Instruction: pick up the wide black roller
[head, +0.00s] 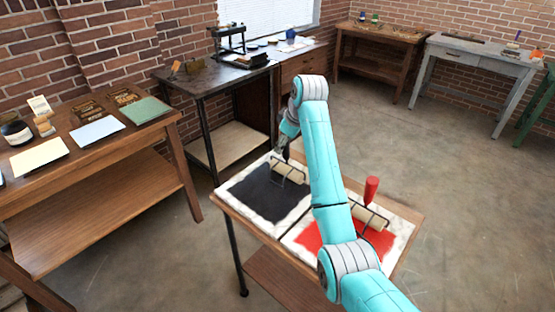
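A roller with a pale cylinder and dark wire frame, the wide black roller (290,174), lies on the black ink patch of a white slab (233,198) on the small wooden table. My gripper (281,153) is right at the roller's upper left end, pointing down. The roller's handle is not clearly visible there; I cannot tell whether the fingers touch it or are open or shut.
A wooden table (150,160) at left holds paper sheets, a green sheet (145,110) and jars. A dark bench with a hand press (228,38) stands behind. A wooden bench (383,35) and a grey table (480,55) stand at back right. The floor at right is clear.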

